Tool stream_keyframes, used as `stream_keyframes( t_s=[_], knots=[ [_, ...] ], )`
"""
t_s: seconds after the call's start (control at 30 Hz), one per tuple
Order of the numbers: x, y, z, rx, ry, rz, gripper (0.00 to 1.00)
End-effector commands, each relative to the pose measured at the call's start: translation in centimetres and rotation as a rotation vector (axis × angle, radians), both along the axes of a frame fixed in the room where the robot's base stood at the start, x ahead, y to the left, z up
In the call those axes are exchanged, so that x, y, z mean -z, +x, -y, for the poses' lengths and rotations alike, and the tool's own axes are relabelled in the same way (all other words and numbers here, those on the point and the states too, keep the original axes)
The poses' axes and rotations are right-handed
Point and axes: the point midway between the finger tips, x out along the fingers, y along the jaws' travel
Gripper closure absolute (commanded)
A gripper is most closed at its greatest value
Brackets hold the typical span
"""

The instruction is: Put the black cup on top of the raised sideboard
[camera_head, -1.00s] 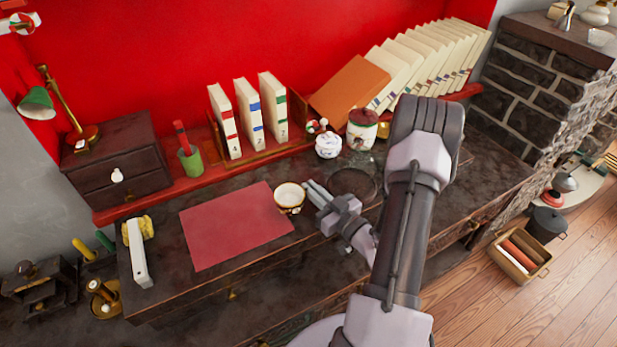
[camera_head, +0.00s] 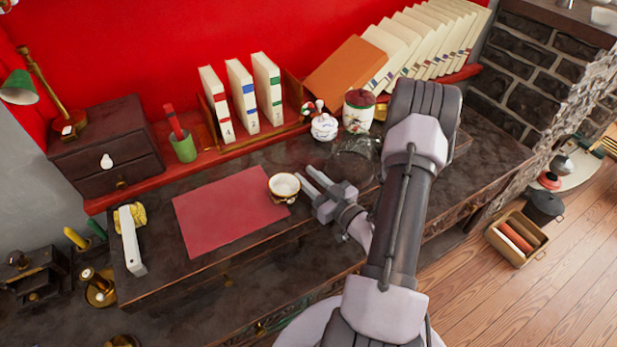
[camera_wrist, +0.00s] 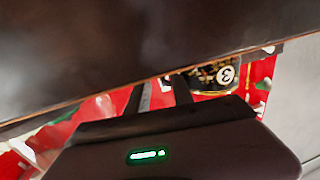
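A small cup (camera_head: 284,187) with a pale inside and gold trim stands upright at the right edge of the red mat on the dark desk. Its outer side is mostly hidden from above. In the wrist view, a black-and-gold round thing with a white "3" disc (camera_wrist: 226,74) shows beyond the fingers, partly covered; it looks like this cup. My gripper (camera_head: 303,173) is open and empty, its fingertips just right of the cup, apparently not around it. In the wrist view the two fingers (camera_wrist: 161,84) stand apart. I cannot tell for sure which surface is the raised sideboard.
The dark desk carries the red mat (camera_head: 225,212) and a white binder (camera_head: 131,242). A lidded white pot (camera_head: 324,128) and a jar (camera_head: 358,112) stand behind my gripper, by a clear glass dish (camera_head: 353,158). A dark edge (camera_wrist: 130,50) crosses the wrist view.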

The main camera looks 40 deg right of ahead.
Motion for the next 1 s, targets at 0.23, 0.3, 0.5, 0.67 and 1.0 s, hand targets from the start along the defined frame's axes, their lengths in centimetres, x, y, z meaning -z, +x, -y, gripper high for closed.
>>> stream_keyframes(
  t_s=[0.23,0.3,0.5,0.67,1.0],
  knots=[
    [-1.3,-0.3,0.1,0.002,0.001,-0.001,0.72],
    [-1.0,-1.9,0.1,0.006,0.003,-0.003,0.72],
    [-1.0,-6.9,-0.2,0.007,0.004,-0.001,0.72],
    [-1.0,-10.4,-0.4,0.007,0.002,-0.001,0.72],
    [-0.8,-12.0,-0.7,0.000,0.000,0.001,0.72]
  ],
)
